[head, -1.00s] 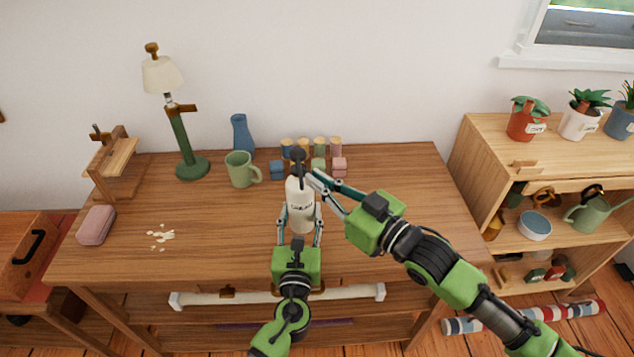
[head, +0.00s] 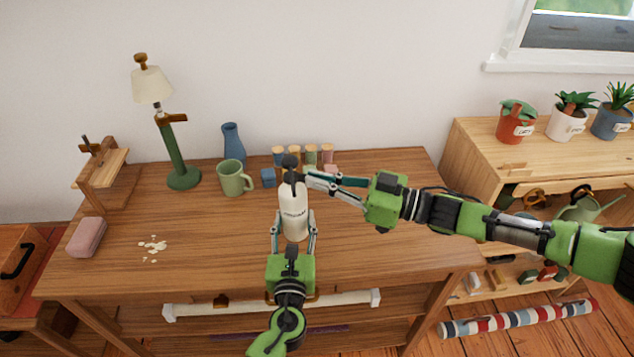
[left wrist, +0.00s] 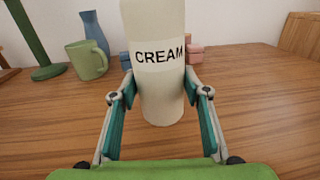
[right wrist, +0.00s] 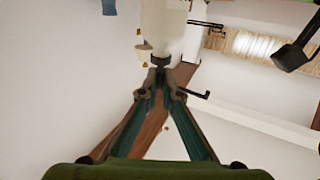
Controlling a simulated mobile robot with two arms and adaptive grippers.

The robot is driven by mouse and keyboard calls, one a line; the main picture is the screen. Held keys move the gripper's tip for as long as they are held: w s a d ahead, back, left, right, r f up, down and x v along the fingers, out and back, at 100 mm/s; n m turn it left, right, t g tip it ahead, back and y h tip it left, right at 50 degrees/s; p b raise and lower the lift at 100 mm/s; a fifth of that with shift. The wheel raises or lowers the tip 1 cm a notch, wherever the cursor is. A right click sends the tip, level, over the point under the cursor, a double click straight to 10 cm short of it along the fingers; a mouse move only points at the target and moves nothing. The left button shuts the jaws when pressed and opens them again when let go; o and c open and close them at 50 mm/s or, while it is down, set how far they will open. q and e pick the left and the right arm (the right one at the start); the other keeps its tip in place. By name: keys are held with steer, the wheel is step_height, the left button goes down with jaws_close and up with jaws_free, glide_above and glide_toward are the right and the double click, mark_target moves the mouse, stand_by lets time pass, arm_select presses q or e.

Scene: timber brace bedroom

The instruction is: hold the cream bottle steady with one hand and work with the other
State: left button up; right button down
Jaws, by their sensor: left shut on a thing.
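The cream bottle (head: 294,201) stands upright near the front middle of the wooden desk. It is white with a dark pump (head: 291,166) on top. My left gripper (head: 294,220) is shut on its body from the front; its fingers press both sides in the left wrist view, below the CREAM label (left wrist: 160,55). My right gripper (head: 306,180) comes from the right, its fingertips close together at the pump's neck. In the right wrist view the fingertips (right wrist: 160,76) flank the neck below the dark collar (right wrist: 160,61). Whether they squeeze it is unclear.
Behind the bottle stand several cork-topped jars (head: 311,154) and a blue block (head: 268,177). A green mug (head: 232,178), blue vase (head: 233,143) and lamp (head: 178,150) stand left. Pale crumbs (head: 153,245) lie front left. The desk's right part (head: 420,255) is clear.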

arm_select(q)
steer(key=shift+a, duration=0.1)
arm_select(e)
steer(key=w+n+g, duration=0.1)
steer(key=n+g, duration=0.1)
steer(key=g, duration=0.1)
steer(key=w+n+g+y, duration=0.1)
steer(key=n+g, duration=0.1)
steer(key=w+n+g, duration=0.1)
steer(key=g, duration=0.2)
steer(key=shift+w+d+n+g+y, duration=0.2)
steer(key=shift+d+n+g+y, duration=0.1)
steer(key=shift+d+n, duration=0.1)
arm_select(q)
steer(key=shift+a, duration=0.1)
arm_select(e)
steer(key=shift+g, duration=0.3)
steer(key=c, duration=2.2)
jaws_free()
steer(key=shift+c, duration=0.2)
